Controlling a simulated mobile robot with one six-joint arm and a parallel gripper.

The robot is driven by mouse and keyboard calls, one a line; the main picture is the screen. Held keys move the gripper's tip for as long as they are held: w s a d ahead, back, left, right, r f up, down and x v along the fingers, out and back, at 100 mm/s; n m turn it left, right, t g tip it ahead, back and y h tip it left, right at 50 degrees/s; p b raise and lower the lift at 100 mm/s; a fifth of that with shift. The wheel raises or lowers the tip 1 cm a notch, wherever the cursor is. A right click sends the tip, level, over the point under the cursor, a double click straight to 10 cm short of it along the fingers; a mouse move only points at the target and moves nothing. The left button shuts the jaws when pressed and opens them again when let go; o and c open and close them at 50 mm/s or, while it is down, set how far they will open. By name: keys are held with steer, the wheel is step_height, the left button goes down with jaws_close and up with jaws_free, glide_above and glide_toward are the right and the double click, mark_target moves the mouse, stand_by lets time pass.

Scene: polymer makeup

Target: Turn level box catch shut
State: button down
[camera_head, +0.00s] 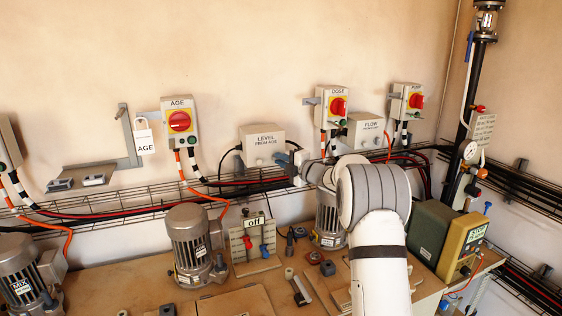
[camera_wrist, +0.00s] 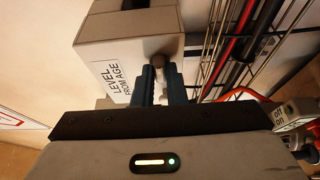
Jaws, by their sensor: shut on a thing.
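The level box (camera_head: 262,145) is a pale grey box on the wall, labelled "LEVEL FROM AGE". It fills the upper part of the wrist view (camera_wrist: 125,42), its label seen sideways. Its catch (camera_wrist: 158,60) is a small brownish round knob on the face nearest my gripper. My gripper (camera_wrist: 159,74) has its two dark fingers closed around this catch, which shows between the fingertips. In the head view my gripper (camera_head: 284,158) is at the lower right of the level box, and the catch is too small to make out. The catch's turn angle cannot be told.
A wire cable tray (camera_head: 150,205) with red and black cables runs just below the level box. The AGE switch box (camera_head: 180,122) is to the left, and the FLOW box (camera_head: 365,130) is to the right. Motors (camera_head: 190,245) and small valves stand on the bench below.

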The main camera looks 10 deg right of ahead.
steer(key=shift+f, duration=0.1)
steer(key=shift+s+a+r+n+g+h+b, duration=0.15)
steer(key=shift+n+g+h+b, duration=0.2)
steer(key=shift+n+h, duration=1.4)
steer(key=shift+w+a+r+n+g+h+b, duration=0.15)
steer(key=shift+a+n+g+h+b, duration=0.35)
steer(key=shift+n, duration=2.2)
steer(key=shift+s+d+r+n+g+h+b, duration=0.2)
steer(key=shift+n+h, duration=1.15)
steer(key=shift+n, duration=0.9)
steer(key=shift+w, duration=0.1)
steer(key=c, duration=1.5)
jaws_free()
steer(key=shift+o, duration=0.2)
steer(key=b+v, duration=0.1)
steer(key=v, duration=0.6)
steer(key=shift+s, duration=0.45)
